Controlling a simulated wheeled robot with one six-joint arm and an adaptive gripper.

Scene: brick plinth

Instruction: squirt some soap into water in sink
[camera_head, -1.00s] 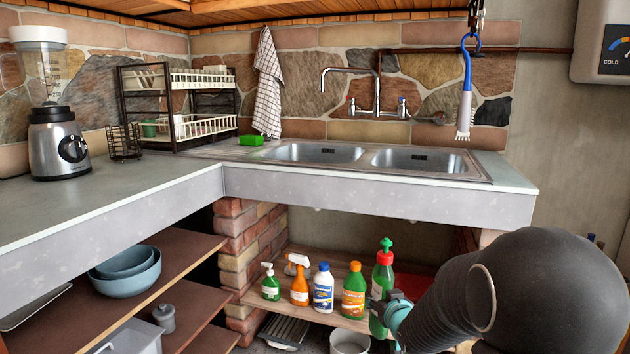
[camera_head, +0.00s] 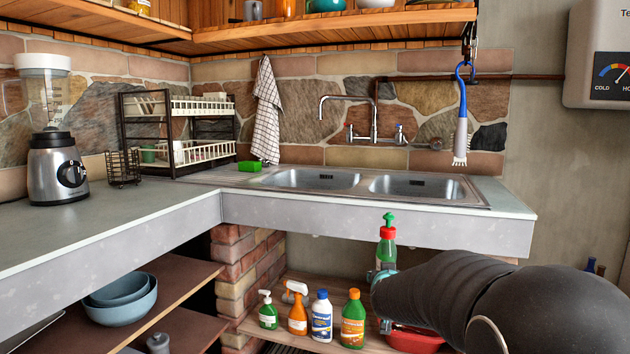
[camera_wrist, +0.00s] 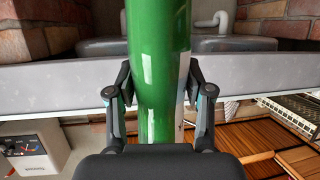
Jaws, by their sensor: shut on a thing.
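A green soap bottle with a red collar and green nozzle (camera_head: 387,242) is upright in front of the counter edge, above the lower shelf. My gripper (camera_head: 384,277) is shut on it; my arm hides the bottle's lower part. In the wrist view the green bottle (camera_wrist: 158,75) fills the middle, and my gripper's fingers (camera_wrist: 160,92) press on both its sides. The double steel sink (camera_head: 362,186) is set in the counter above and behind. The inside bottoms of its basins are only partly seen, and I cannot tell whether water is in them.
The counter's front edge (camera_head: 330,219) stands between the bottle and the sink. Several other bottles, including an orange spray bottle (camera_head: 298,308), stand on the lower shelf. A tap (camera_head: 372,120) rises behind the sink, and a blue-handled brush (camera_head: 461,125) hangs at the right.

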